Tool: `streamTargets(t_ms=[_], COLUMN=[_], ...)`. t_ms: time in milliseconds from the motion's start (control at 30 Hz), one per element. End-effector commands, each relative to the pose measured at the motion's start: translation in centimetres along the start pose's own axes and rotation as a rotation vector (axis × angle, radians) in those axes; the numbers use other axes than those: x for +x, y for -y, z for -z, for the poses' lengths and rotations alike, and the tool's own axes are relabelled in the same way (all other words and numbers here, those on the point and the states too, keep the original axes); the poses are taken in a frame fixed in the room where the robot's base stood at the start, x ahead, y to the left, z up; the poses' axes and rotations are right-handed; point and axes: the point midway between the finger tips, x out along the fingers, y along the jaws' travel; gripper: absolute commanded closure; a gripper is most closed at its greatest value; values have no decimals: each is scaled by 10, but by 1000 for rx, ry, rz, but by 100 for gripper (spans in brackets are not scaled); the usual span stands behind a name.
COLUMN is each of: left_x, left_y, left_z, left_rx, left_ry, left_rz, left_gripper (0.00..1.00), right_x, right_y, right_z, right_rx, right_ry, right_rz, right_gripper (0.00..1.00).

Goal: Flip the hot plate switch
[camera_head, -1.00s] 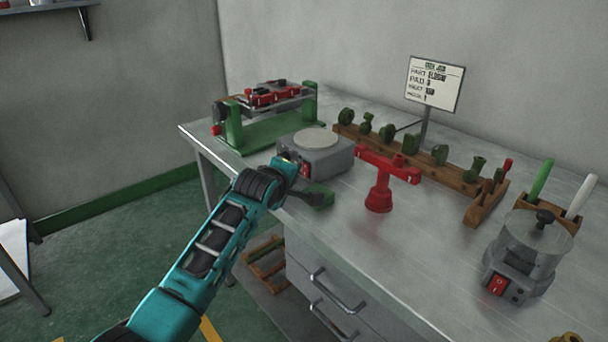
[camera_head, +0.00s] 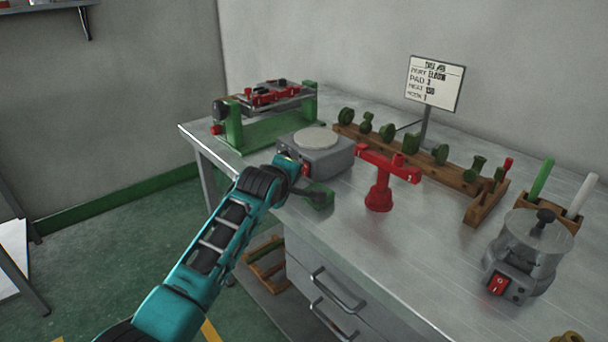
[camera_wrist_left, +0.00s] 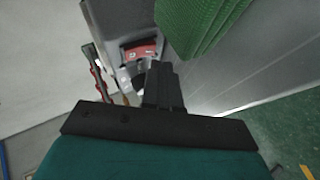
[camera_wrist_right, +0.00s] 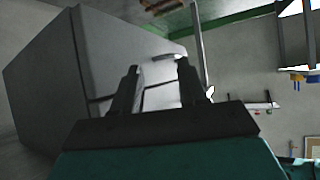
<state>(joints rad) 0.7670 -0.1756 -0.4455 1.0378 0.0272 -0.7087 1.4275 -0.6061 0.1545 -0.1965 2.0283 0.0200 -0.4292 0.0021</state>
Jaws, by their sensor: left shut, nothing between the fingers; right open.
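The hot plate (camera_head: 330,160), a grey box with a round pale top, stands on the bench near its left edge. Its red switch (camera_head: 306,169) shows just past my left wrist, and appears as a red rocker (camera_wrist_left: 140,52) in the left wrist view. My left gripper (camera_wrist_left: 161,70) is shut and empty, with its fingertips close to the switch; contact cannot be told. In the head view my left wrist hides part of the hot plate's front. My right gripper (camera_wrist_right: 158,82) is open and empty, away from the bench items.
A green ridged object (camera_wrist_left: 195,28) lies close to my left gripper. A red stand (camera_head: 379,190) is right of the hot plate, a green frame with red parts (camera_head: 234,128) behind left. A wooden rack (camera_head: 455,178) and a grey pot (camera_head: 530,245) are farther right.

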Motion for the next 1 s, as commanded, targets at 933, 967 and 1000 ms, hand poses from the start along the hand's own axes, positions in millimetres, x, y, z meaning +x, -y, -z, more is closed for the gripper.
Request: streamTargets(t_ms=[933, 967, 1000], left_x=[7, 7, 7], left_y=[-4, -4, -4], left_z=[-4, -4, -3], left_rx=[2, 2, 2], left_ry=[-1, -1, -1], left_rz=[0, 0, 0], left_gripper=[100, 100, 100], right_x=[5, 5, 5], right_y=[2, 2, 2], right_z=[-4, -4, -4], right_rx=[12, 11, 11], right_ry=[-2, -2, -2], right_rz=[0, 0, 1], right_gripper=[57, 57, 57])
